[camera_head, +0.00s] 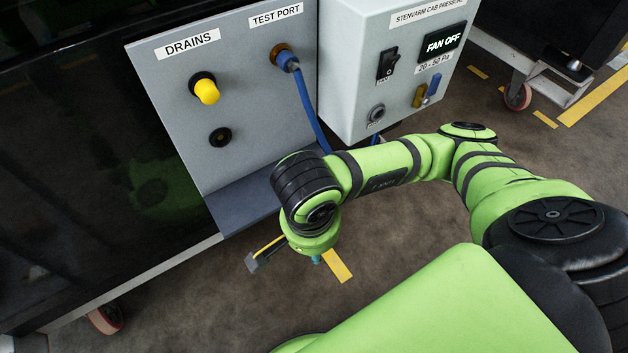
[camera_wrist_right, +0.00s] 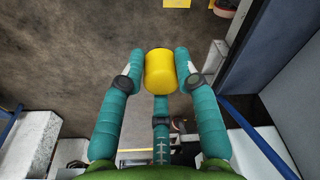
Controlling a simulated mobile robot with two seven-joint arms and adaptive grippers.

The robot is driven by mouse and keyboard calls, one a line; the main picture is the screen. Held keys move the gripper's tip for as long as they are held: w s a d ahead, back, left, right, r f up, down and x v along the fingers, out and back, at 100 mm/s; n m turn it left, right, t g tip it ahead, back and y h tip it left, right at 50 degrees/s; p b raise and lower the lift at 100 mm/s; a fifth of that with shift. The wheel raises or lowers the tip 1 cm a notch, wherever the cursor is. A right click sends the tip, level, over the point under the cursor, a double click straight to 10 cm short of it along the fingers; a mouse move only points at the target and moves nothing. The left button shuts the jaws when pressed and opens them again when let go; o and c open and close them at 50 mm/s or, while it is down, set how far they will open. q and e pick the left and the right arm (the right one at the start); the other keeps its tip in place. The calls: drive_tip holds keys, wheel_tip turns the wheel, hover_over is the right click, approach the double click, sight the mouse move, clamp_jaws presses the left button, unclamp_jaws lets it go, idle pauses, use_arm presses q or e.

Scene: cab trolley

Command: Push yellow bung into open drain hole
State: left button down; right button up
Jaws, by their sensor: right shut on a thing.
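In the wrist view a yellow bung (camera_wrist_right: 160,72) sits between the teal fingertips of my right gripper (camera_wrist_right: 161,62), which is shut on it. In the head view only a small teal part of this gripper (camera_head: 316,260) shows below the green wrist; the held bung is hidden there. The open drain hole (camera_head: 220,137) is a black ring low on the grey panel (camera_head: 245,110), up and left of my right wrist. A second yellow bung (camera_head: 207,92) sits in the upper drain. My left gripper is not in view.
A blue hose (camera_head: 307,105) hangs from the test port (camera_head: 283,55) and passes behind my right arm. A grey control box (camera_head: 385,60) juts out right of the panel. A grey ledge (camera_head: 240,200) runs along the panel's foot. Open floor (camera_head: 180,290) lies in front.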

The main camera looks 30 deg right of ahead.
drive_tip(key=w+d+r+n+y, duration=0.1)
drive_tip(key=w+d+r+n, duration=0.2)
drive_tip(key=w+r+n, duration=0.4)
drive_tip(key=w+n, duration=0.3)
drive_tip(key=shift+w+n+t, duration=0.3)
drive_tip(key=shift+n, duration=0.1)
drive_tip(key=shift+d, duration=0.15)
